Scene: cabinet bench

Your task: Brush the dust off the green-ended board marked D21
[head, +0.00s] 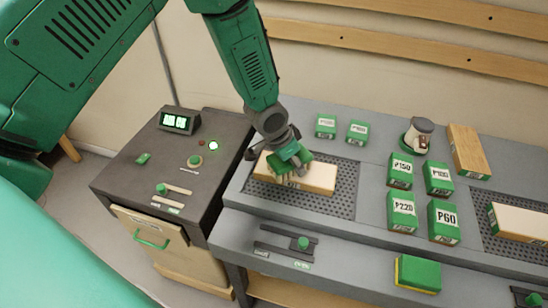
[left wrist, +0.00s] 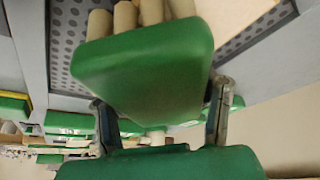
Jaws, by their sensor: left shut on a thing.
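My left gripper (head: 290,155) is shut on a green-backed brush (head: 268,164) over a pale wooden board (head: 320,179) on the left perforated mat. In the left wrist view the brush (left wrist: 145,75) shows its green back and thick tan tufts, between the fingers of my left gripper (left wrist: 160,120). The pale board (left wrist: 235,14) shows behind it. Whether the tufts touch the board is unclear. The arm hides part of this board, and its mark is unreadable. Another pale board (head: 520,223) with a green end lies on the right mat. My right gripper is not in view.
Several green blocks, such as P60 (head: 443,222), stand between the mats. A green-and-yellow block (head: 418,274) lies in front. A dark control cabinet (head: 170,150) stands left.

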